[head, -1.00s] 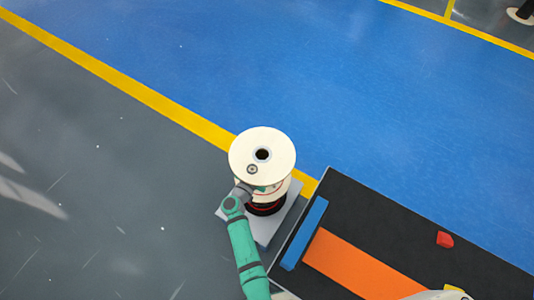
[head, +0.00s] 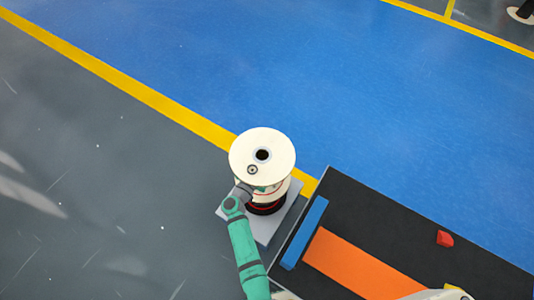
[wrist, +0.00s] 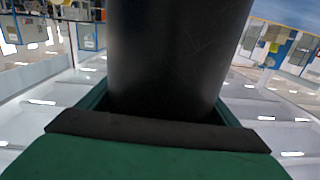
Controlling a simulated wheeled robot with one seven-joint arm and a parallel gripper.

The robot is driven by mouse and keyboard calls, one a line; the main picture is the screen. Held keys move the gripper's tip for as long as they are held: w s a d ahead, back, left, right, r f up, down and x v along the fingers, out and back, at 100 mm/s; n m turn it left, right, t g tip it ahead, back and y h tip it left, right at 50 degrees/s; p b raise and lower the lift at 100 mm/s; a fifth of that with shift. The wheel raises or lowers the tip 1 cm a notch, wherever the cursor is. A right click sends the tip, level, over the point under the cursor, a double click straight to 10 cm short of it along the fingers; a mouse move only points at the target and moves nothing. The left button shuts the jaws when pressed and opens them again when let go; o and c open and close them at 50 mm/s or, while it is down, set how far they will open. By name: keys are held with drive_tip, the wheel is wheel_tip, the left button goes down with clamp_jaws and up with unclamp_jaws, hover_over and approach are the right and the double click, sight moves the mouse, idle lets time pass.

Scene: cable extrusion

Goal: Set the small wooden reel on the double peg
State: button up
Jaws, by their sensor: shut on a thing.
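A pale cream reel (head: 263,144) with a round top flange and a dark centre hole stands near the middle of the head view. A pale lower part with a red line and a black part show beneath its flange. My gripper (head: 251,189) is at the near left side of the reel, its fingers mostly hidden under the flange. In the wrist view a wide black cylinder (wrist: 180,50), which looks like the reel's wound body, stands against my green gripper (wrist: 155,135) with its black pad. The gripper is shut on it. I cannot make out a double peg.
A grey plate (head: 264,236) lies under the reel. To the right is a black surface (head: 400,228) with a blue bar (head: 304,234), an orange strip (head: 358,266) and a small red block (head: 445,239). Blue floor with yellow lines lies open beyond; grey floor is clear at left.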

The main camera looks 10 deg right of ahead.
sight(253, 177)
drive_tip(key=o, duration=1.1)
drive_tip(key=shift+o, duration=0.2)
drive_tip(key=shift+f, duration=0.15)
drive_tip(key=shift+s, duration=0.1)
drive_tip(key=shift+v, duration=5.4)
